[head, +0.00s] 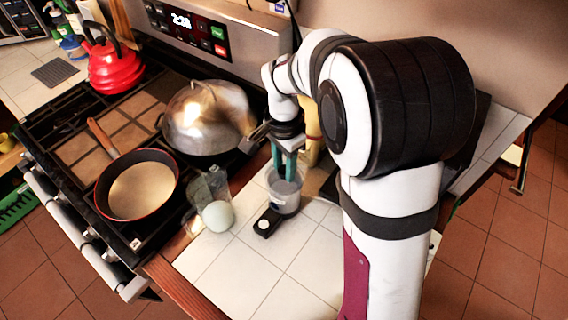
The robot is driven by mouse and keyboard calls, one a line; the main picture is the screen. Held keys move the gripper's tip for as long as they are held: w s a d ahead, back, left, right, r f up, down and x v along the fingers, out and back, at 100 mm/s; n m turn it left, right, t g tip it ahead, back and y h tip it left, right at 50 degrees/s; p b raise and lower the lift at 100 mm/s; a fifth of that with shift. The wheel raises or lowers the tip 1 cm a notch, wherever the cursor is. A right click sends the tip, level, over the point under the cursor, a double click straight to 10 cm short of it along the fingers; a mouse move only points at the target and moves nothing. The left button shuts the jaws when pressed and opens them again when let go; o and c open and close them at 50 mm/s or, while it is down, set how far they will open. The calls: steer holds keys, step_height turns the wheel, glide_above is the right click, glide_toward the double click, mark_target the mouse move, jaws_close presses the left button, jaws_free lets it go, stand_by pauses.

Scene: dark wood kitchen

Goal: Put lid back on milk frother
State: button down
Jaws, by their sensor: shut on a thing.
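The milk frother (284,195) is a clear, greyish cup standing upright on the white tiled counter, with a black base part and a round light button (264,224) at its front. My gripper (287,172) points straight down with its teal fingers at the frother's top. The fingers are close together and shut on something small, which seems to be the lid. The lid's outline is too small and unclear to make out, and I cannot tell if it touches the rim.
A clear glass jar (210,187) and a white round object (218,216) stand just left of the frother. The stove holds a pan (142,188), a domed metal lid (208,118) and a red kettle (113,65). The front counter tiles (290,265) are clear.

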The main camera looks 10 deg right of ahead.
jaws_free()
stand_by(0.6)
steer(key=shift+r, duration=3.55)
jaws_close()
